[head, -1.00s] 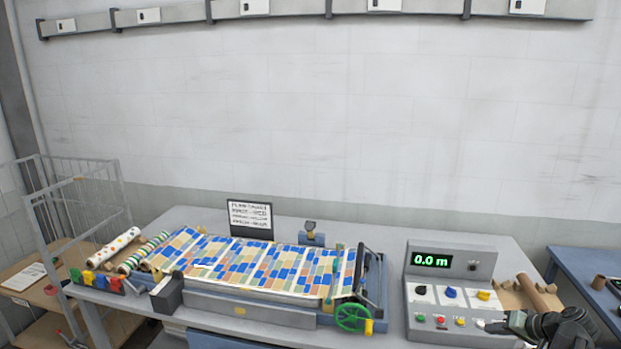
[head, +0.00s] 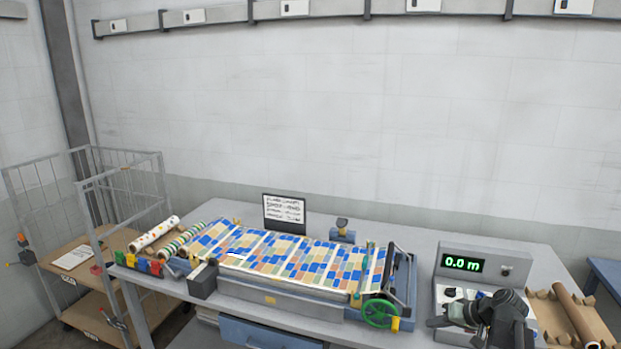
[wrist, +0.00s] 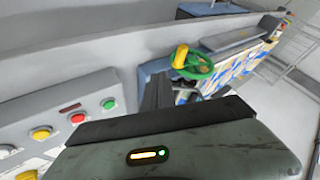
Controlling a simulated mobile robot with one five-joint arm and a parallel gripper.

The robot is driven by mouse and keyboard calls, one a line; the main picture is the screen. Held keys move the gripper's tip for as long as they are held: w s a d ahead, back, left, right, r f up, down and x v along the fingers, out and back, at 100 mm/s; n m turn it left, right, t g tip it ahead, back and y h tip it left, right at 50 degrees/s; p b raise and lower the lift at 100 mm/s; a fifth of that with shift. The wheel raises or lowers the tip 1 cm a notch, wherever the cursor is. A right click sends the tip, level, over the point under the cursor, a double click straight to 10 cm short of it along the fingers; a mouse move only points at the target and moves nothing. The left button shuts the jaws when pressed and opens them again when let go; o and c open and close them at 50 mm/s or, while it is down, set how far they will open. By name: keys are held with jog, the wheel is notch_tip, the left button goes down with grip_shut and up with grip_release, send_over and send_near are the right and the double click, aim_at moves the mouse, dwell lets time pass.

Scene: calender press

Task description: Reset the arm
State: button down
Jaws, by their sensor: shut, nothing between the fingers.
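My gripper (head: 440,322) shows at the lower right of the head view, in front of the control box (head: 505,262). It is dark, and its fingers are shut with nothing between them. In the wrist view my gripper (wrist: 158,95) points past the box's buttons toward the press. My arm hides most of the box's knobs and buttons in the head view. The box's display (head: 463,263) reads 0.0 m in green.
The press bed with a patterned sheet (head: 300,262) and green handwheel (head: 380,313) stands left of the box. Patterned rolls (head: 154,233) lie at the table's left end. A wire cart (head: 100,255) stands far left.

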jog(key=s+a+f+n+g, duration=0.1)
jog(key=a+f+n+g, duration=0.1)
jog(key=a, duration=1.1)
jog(key=s+a+f+n+g, duration=0.1)
jog(key=a+f+n+g, duration=0.15)
jog(key=a, duration=1.05)
jog(key=s+a+f+g+h, duration=0.2)
jog(key=s+a+h, duration=0.1)
jog(key=s, duration=0.2)
jog(key=d+m, duration=0.1)
jog(key=s+d+h, duration=0.1)
jog(key=d, duration=0.1)
jog(key=s+d+m+h, duration=0.1)
jog(key=shift+s+d+f+m+g, duration=0.1)
jog(key=shift+d+f+m+g, duration=0.15)
jog(key=shift+d+m, duration=0.1)
jog(key=shift+d, duration=0.1)
